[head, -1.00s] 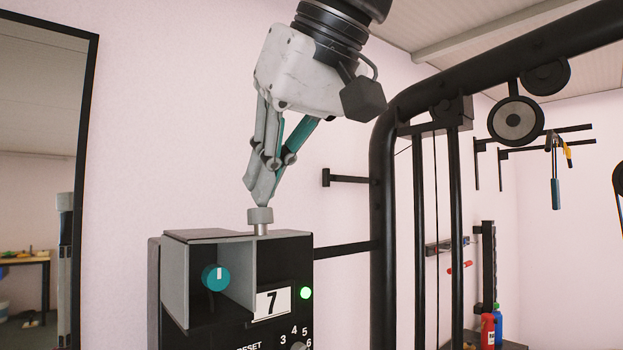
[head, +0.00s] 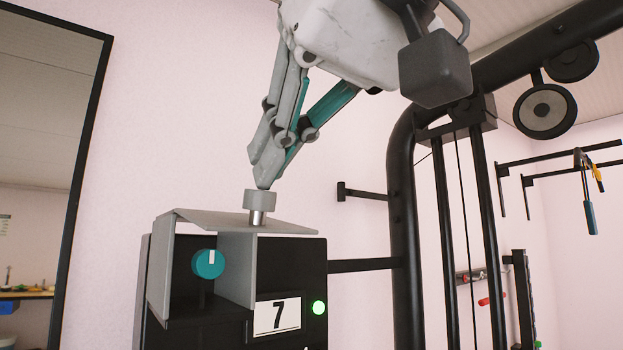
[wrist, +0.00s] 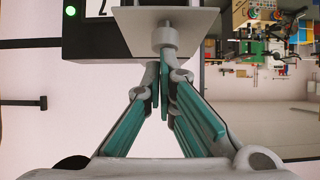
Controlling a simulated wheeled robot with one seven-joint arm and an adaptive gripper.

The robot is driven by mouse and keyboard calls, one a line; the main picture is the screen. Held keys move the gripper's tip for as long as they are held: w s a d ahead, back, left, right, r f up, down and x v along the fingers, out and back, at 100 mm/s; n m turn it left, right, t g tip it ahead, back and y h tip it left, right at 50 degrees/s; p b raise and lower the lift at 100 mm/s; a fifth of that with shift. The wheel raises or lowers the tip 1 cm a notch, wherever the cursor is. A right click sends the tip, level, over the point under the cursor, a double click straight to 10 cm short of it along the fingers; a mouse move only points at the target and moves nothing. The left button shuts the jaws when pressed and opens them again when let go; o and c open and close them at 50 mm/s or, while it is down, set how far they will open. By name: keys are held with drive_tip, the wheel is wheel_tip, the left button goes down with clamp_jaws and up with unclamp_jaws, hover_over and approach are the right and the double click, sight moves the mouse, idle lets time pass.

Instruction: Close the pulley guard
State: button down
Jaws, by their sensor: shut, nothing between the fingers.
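The guard (head: 237,268) is a grey folded plate, with a top panel and two side panels around a teal knob (head: 208,264) on a black box (head: 292,262). Its top panel tilts slightly, and the open front leaves the knob visible. A short round grey grip (head: 259,200) stands on the top panel on a metal stem. My gripper (head: 265,183) points down with its fingertips together, right at the top of this grip. In the wrist view, the fingertips (wrist: 160,68) meet the end of the grip (wrist: 165,40), in front of the grey panel (wrist: 190,20). Nothing is between the fingers.
A black frame (head: 403,220) with pulleys (head: 545,111) and bars stands at right; a short peg (head: 362,192) sticks out left from it. A mirror (head: 88,120) hangs at left.

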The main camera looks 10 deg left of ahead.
drive_tip(key=w+a+f+t+y+b, duration=0.1)
drive_tip(key=f+t+y+b, duration=0.2)
drive_tip(key=f+b, duration=0.4)
drive_tip(key=w+a+f+t+y+b, duration=0.2)
drive_tip(key=f+y+b, duration=0.2)
drive_tip(key=b, duration=2.1)
drive_tip(key=shift+a+f+t, duration=0.15)
drive_tip(key=shift+f+t, duration=0.25)
drive_tip(key=shift+f, duration=0.95)
drive_tip(key=shift+s, duration=0.1)
